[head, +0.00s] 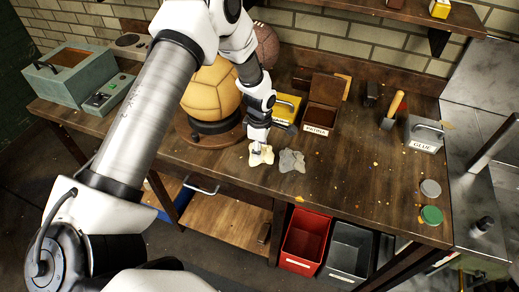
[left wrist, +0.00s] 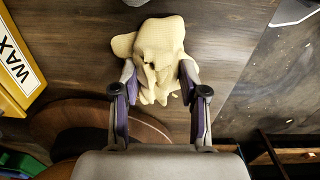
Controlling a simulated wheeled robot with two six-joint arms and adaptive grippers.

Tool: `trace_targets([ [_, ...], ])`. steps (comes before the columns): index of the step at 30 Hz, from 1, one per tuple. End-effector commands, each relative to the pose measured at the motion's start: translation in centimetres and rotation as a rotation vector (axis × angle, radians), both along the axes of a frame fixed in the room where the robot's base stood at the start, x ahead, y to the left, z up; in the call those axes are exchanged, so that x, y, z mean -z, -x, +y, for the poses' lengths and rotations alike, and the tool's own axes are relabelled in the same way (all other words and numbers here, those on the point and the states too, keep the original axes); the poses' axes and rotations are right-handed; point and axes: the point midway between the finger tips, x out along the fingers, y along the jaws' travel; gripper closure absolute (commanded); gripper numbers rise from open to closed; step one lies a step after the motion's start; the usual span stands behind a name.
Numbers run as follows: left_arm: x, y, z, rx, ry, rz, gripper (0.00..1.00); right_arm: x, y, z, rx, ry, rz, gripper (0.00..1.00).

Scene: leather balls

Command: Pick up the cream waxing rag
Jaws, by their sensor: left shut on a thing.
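The cream waxing rag (head: 262,155) is a small crumpled cloth at the bench, left of a grey rag (head: 291,160) in the head view. In the left wrist view the cream rag (left wrist: 158,55) is bunched between the fingertips, with a fold pinched up. My left gripper (head: 258,146) points down at it, and its purple-grey fingers (left wrist: 158,85) are shut on the cloth. I cannot tell whether the rag is clear of the bench top. My right gripper is in neither view.
A tan leather ball (head: 210,93) rests on a round stand (head: 210,138) left of the gripper. A yellow wax box (head: 286,110) and a brown patina box (head: 318,120) stand behind. A glue box (head: 424,134) is at right. The bench's front right is mostly clear.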

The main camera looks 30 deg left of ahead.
Motion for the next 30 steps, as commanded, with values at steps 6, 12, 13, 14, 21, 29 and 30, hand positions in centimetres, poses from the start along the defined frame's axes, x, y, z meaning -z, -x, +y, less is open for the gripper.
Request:
trace_targets([
  [6, -1.3, 0.1, 0.0, -0.001, 0.002, 0.002, 1.0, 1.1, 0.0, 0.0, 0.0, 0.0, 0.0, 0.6],
  [12, -3.0, 1.4, -1.5, 0.003, -0.001, 0.005, 1.0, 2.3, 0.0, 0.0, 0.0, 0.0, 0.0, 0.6],
  [13, -3.1, 1.9, -2.0, 0.004, 0.0, 0.004, 1.0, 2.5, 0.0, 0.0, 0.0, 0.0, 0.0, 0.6],
  [14, -3.1, 2.4, -2.5, 0.004, -0.001, 0.005, 1.0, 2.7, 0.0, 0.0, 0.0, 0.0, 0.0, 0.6],
  [21, -3.7, 7.2, -7.8, 0.005, -0.005, 0.004, 1.0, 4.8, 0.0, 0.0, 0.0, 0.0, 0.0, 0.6],
  [29, -4.4, 10.3, -11.3, 0.003, -0.002, 0.003, 1.0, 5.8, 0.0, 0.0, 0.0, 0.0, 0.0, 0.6],
  [30, -4.5, 10.5, -11.5, 0.002, -0.002, 0.002, 1.0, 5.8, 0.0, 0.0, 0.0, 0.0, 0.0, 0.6],
])
